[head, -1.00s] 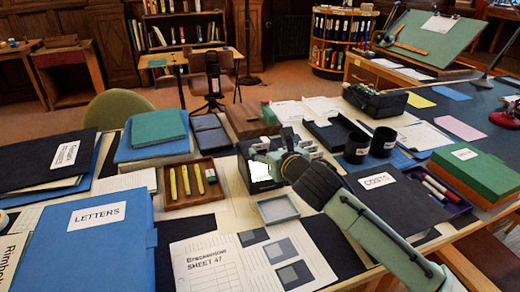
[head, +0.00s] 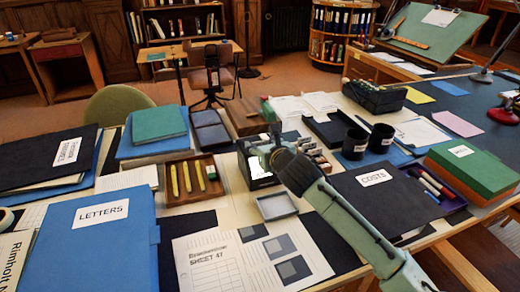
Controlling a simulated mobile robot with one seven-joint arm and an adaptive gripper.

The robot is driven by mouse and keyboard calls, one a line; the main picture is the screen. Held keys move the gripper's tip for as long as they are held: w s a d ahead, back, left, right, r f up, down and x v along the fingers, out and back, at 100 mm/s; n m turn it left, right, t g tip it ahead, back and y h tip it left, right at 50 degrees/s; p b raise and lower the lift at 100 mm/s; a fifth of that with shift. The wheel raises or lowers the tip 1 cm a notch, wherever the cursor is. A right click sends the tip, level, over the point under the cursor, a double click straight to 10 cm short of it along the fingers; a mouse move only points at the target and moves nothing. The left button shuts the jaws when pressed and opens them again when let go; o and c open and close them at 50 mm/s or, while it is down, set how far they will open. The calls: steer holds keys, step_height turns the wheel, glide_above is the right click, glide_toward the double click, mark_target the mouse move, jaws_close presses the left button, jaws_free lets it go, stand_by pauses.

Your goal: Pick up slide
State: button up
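My gripper (head: 264,148) is at the end of my green-grey arm, over the black box with a bright white panel (head: 258,168) in the middle of the desk. It is small and seen from behind, so I cannot tell whether its fingers are open or shut, or whether it touches the box. I cannot make out a slide for certain; one may be hidden behind my gripper. A shallow grey tray (head: 277,206) lies just in front of the black box. A wooden box with small pale items (head: 318,158) stands right of my gripper, partly hidden.
A wooden tray with yellow markers (head: 192,180) lies to the left. Two black cups (head: 368,142) and a black COSTS folder (head: 385,205) are to the right. A printed sheet (head: 245,255) lies in front; a blue LETTERS folder (head: 105,240) is at the front left.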

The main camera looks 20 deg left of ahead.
steer(key=c, duration=0.5)
steer(key=shift+r, duration=0.1)
step_height(320, 180, up, 18)
steer(key=b, duration=0.2)
stand_by(0.3)
